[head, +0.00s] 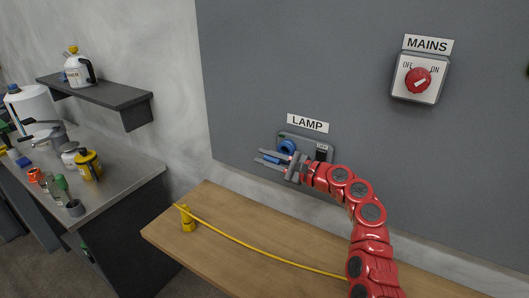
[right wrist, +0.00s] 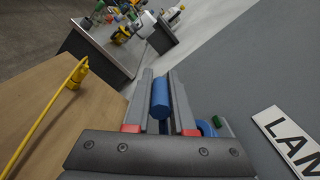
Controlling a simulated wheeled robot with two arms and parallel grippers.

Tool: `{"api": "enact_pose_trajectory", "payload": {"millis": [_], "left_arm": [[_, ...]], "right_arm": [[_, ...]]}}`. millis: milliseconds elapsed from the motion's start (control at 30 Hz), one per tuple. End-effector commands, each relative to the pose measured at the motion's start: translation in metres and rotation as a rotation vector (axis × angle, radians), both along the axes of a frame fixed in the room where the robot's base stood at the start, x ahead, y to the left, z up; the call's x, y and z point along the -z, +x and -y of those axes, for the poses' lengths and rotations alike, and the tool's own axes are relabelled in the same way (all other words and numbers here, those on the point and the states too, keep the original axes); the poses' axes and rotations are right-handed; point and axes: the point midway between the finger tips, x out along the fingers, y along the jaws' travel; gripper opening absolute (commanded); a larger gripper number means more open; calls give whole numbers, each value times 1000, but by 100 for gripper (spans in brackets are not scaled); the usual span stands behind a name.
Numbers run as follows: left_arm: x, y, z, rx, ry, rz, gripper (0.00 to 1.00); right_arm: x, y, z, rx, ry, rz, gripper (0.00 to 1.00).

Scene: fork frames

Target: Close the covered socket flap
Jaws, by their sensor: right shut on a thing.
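The blue socket (head: 287,147) sits on a grey wall box (head: 322,147) under the LAMP label, partly hidden by my right gripper. My right gripper (head: 268,159) is in front of it, its fingers pointing left along the wall. It is shut on a blue rounded piece (head: 271,159), which also shows between the fingers in the right wrist view (right wrist: 160,98). This piece may be the flap; I cannot tell whether it joins the socket. The blue socket shows beside the right finger in the right wrist view (right wrist: 207,128). My left gripper is not in view.
A wooden table (head: 225,215) below holds a yellow plug (head: 187,218) and a yellow cable (head: 260,249). A red MAINS switch (head: 418,80) is at upper right. A cluttered counter (head: 125,172) and a dark shelf (head: 115,95) stand at left.

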Motion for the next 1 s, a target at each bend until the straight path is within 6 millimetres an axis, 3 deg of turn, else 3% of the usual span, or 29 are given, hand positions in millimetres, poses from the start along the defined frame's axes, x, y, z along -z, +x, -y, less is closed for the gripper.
{"api": "enact_pose_trajectory", "payload": {"millis": [33, 100, 400, 1000], "left_arm": [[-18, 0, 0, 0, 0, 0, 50], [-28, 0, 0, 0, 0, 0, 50], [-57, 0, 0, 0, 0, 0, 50], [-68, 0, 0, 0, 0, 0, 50]], "right_arm": [[-11, 2, 2, 2, 19, -30, 0], [-15, 4, 4, 3, 51, -73, 0], [-22, 14, 10, 0, 170, -239, 0], [-23, 21, 16, 2, 251, -346, 0]]}}
